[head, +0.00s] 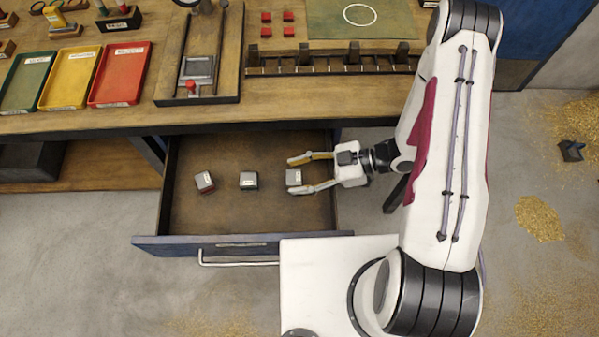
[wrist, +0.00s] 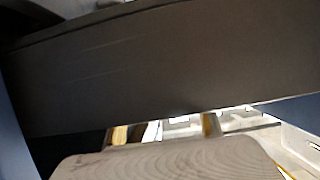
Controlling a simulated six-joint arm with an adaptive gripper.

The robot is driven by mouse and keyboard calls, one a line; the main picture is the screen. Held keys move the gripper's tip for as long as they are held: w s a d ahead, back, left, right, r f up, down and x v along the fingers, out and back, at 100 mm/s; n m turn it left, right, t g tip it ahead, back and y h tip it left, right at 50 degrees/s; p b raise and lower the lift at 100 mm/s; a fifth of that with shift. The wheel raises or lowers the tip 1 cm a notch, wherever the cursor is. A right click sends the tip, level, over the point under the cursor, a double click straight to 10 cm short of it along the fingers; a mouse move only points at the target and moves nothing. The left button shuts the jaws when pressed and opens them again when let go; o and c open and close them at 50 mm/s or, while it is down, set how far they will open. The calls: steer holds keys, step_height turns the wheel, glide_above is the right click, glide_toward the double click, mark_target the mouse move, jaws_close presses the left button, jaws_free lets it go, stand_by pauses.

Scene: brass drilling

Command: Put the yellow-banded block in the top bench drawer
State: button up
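The bench drawer (head: 250,213) is pulled open below the bench top and holds three small grey blocks in a row. The left block (head: 204,181) shows red at its lower edge, and the middle block (head: 248,180) shows green. The right block (head: 293,177) lies between the fingers of my gripper (head: 293,176); its band colour cannot be made out. The fingers are spread, with a small gap visible on the upper side. In the wrist view, a large grey grained face (wrist: 170,160), likely this block, hides much of the fingers (wrist: 165,128).
Green, yellow and red trays (head: 120,73) stand on the bench, left of a dark-framed wooden fixture (head: 170,95). Small red blocks (head: 265,32) and a green mat (head: 325,22) lie further right. The bench's front edge overhangs the drawer's back. The drawer's front part is clear.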

steer(key=shift+r, duration=0.1)
stand_by(0.3)
steer(key=shift+d+r, duration=0.1)
steer(key=shift+r, duration=0.5)
steer(key=v, duration=1.1)
steer(key=shift+d, duration=0.4)
steer(key=shift+d, duration=0.1)
